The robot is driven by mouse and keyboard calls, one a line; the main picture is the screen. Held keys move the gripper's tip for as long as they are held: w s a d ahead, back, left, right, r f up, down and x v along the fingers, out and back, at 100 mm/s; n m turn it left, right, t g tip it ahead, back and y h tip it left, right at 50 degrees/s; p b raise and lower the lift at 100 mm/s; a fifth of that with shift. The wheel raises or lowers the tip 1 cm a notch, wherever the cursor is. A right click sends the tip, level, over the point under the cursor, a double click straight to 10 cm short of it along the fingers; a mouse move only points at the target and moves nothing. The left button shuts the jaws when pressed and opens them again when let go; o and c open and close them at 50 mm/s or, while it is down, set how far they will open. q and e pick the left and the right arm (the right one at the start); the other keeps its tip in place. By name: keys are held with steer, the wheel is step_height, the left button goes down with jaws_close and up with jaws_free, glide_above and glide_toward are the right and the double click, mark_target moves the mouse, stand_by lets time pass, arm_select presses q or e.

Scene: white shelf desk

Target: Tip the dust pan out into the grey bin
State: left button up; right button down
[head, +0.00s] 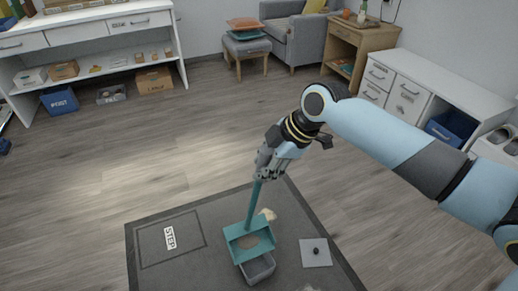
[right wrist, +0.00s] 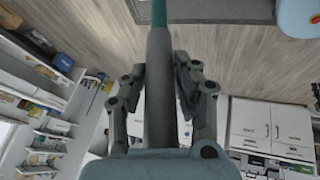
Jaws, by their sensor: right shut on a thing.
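The teal dust pan (head: 237,234) is in the lower middle of the head view, with a brownish patch inside it. Its long handle (head: 253,207) rises to my right gripper (head: 264,172), which is shut on it. In the right wrist view, the handle's grey grip (right wrist: 159,90) runs between the two fingers of the gripper (right wrist: 160,88). The small grey bin (head: 259,269) is just in front of the pan, and the pan overlaps its back edge. I cannot tell whether they touch. My left gripper is not in view.
A dark mat (head: 205,265) with a STEP label (head: 170,238) lies below. A pale lump (head: 268,214) is beside the handle. A light square plate with a dark knob (head: 316,252) is right of the bin. White drawers (head: 398,85) stand at right; open floor lies behind.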

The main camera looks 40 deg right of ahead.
steer(key=s+a+f+t+p, duration=0.1)
steer(key=s+a, duration=0.1)
steer(key=s, duration=0.6)
steer(key=shift+s+t, duration=0.3)
steer(key=shift+f, duration=0.1)
steer(key=shift+w, duration=0.1)
steer(key=shift+w+d, duration=0.35)
steer(key=shift+w, duration=0.45)
steer(key=shift+s, duration=0.1)
